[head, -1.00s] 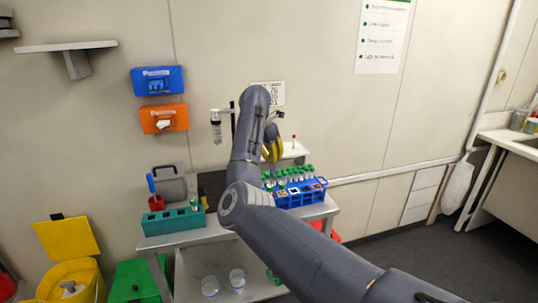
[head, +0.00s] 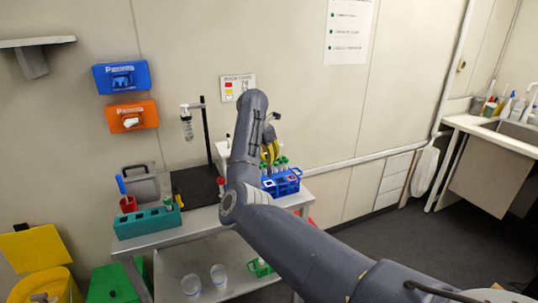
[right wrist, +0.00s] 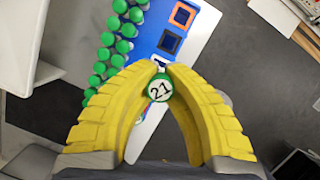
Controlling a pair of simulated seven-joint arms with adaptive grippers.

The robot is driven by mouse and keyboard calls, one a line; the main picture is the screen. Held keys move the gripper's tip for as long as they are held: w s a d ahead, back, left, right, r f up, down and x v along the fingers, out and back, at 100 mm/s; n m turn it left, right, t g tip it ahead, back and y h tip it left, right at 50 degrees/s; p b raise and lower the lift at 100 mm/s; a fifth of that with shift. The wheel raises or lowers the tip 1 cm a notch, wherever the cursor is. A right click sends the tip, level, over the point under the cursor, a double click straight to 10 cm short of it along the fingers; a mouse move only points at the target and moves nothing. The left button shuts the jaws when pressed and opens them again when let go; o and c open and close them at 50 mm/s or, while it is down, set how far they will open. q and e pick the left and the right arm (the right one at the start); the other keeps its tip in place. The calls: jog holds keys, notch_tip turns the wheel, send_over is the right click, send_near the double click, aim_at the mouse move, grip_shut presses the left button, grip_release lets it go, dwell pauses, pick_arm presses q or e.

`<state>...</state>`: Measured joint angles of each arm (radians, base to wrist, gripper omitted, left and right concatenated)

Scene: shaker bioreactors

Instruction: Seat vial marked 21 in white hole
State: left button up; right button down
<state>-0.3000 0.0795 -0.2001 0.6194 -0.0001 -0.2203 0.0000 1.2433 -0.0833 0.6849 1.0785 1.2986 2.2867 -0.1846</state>
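The vial marked 21 (right wrist: 160,89) has a green cap with a white label and sits between the yellow fingers of my right gripper (right wrist: 162,70) in the right wrist view. The fingers close in on both sides of it, so the gripper looks shut on it. In the head view my right gripper (head: 270,152) is above the blue rack (head: 286,186). My left gripper is out of view.
Several green-capped vials (right wrist: 112,40) stand in rows along the rack. My right arm hides part of the bench.

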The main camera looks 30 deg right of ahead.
aim_at(269, 177)
jog(key=shift+f, duration=1.05)
jog(key=shift+f, duration=2.9)
dwell(4.0)
